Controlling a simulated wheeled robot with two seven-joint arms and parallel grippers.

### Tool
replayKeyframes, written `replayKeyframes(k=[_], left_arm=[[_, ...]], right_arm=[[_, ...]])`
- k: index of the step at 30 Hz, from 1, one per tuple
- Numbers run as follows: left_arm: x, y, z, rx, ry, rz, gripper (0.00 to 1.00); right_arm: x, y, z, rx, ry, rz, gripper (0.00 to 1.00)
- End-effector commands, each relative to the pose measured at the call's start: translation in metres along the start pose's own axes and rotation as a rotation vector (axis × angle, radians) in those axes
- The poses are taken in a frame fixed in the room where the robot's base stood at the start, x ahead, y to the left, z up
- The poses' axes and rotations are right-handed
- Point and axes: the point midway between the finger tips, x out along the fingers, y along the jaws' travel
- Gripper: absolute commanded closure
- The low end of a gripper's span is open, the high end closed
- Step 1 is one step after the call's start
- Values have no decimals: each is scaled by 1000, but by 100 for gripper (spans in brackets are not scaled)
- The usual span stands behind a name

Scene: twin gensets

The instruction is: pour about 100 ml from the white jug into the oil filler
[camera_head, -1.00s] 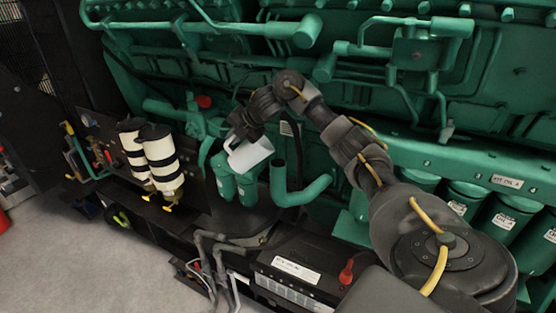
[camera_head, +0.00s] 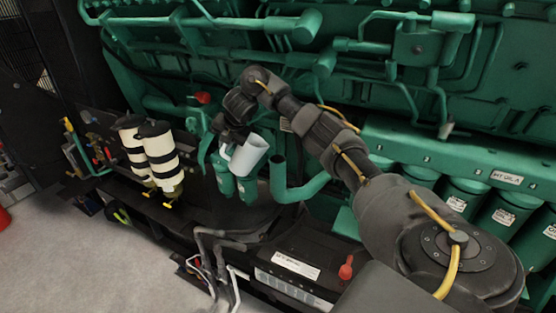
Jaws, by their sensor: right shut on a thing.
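The white jug (camera_head: 249,155) is in the middle of the head view, tilted a little, with its wider end toward the upper right. My right gripper (camera_head: 229,143) is shut on the jug at its left side, and the fingertips are partly hidden. Just right of the jug is a green bent pipe with an upright open end (camera_head: 278,172), which looks like the oil filler. The jug's upper edge is near the height of the pipe mouth, with a small gap between them in the picture. No liquid stream shows, and the jug's inside cannot be seen. My left gripper is not in view.
Green canisters (camera_head: 223,178) stand just below the jug. Two white-and-black filters (camera_head: 160,153) stand to the left. The green engine block (camera_head: 440,90) fills the back. A black battery box (camera_head: 300,262) with a red terminal cap (camera_head: 346,268) is below.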

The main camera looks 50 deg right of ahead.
Motion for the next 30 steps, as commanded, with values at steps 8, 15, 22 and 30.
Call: replayKeyframes(k=[8, 15, 22, 30], left_arm=[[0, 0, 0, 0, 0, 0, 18], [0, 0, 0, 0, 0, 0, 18], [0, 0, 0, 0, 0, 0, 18], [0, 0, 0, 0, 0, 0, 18]], right_arm=[[34, 6, -16, -79, -38, -189, 100], [54, 4, -24, -129, -63, -312, 100], [67, 2, -28, -162, -77, -394, 100], [76, 0, -31, -182, -83, -440, 100]])
